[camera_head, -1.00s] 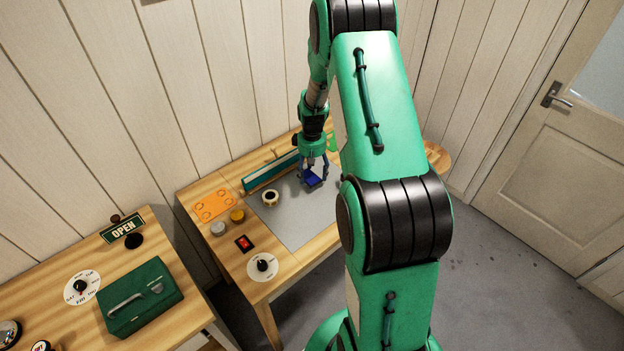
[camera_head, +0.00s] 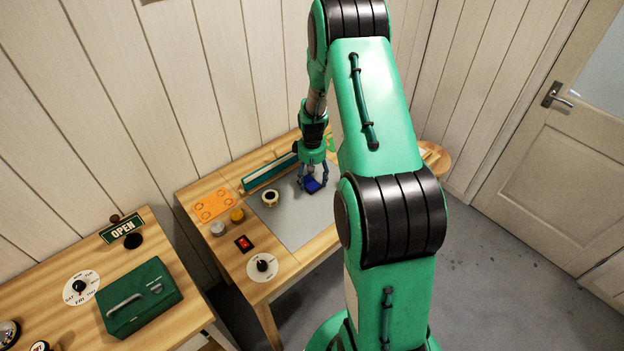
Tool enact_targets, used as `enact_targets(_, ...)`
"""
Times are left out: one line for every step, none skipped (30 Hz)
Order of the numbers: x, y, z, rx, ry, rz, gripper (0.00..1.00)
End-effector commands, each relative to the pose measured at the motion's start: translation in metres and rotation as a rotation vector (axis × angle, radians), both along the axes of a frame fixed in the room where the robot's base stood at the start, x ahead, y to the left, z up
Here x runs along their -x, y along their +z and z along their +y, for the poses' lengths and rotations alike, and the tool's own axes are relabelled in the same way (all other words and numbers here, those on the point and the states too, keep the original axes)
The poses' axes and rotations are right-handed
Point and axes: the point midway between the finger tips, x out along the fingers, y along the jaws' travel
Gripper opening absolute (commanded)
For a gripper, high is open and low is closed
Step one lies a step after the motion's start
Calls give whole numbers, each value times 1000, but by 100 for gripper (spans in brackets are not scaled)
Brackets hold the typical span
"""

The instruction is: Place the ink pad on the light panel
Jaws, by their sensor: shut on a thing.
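The ink pad (camera_head: 313,187) is a small dark blue block at the far right part of the grey panel in the head view. My gripper (camera_head: 315,182) points down and is shut on the ink pad. The flat grey panel (camera_head: 299,229) set in the wooden table looks like the light panel. The ink pad shows over this panel, at or very close to its surface; I cannot tell whether it touches. My arm hides the panel's right side.
A white roll with a dark centre (camera_head: 270,198) lies on the panel left of my gripper. A teal bar (camera_head: 268,172) runs along the back. A red switch (camera_head: 243,243), a dial (camera_head: 262,266), small jars (camera_head: 237,215) and an orange sheet (camera_head: 212,205) lie at the left.

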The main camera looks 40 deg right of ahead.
Motion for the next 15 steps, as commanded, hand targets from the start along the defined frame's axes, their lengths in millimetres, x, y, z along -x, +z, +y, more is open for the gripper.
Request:
enact_targets(0,0,0,0,0,0,36)
enact_targets(0,0,0,0,0,0,36)
enact_targets(0,-1,0,0,0,0,36)
enact_targets(0,-2,0,0,0,0,36)
enact_targets(0,-3,0,0,0,0,36)
enact_targets(0,-3,0,0,0,0,67)
enact_targets(0,-3,0,0,0,0,73)
enact_targets(0,-3,0,0,0,0,79)
enact_targets(0,-3,0,0,0,0,84)
enact_targets(0,-3,0,0,0,0,84)
enact_targets(0,-3,0,0,0,0,84)
enact_targets(0,-3,0,0,0,0,84)
enact_targets(0,-3,0,0,0,0,84)
enact_targets(0,-3,0,0,0,0,84)
enact_targets(0,-3,0,0,0,0,84)
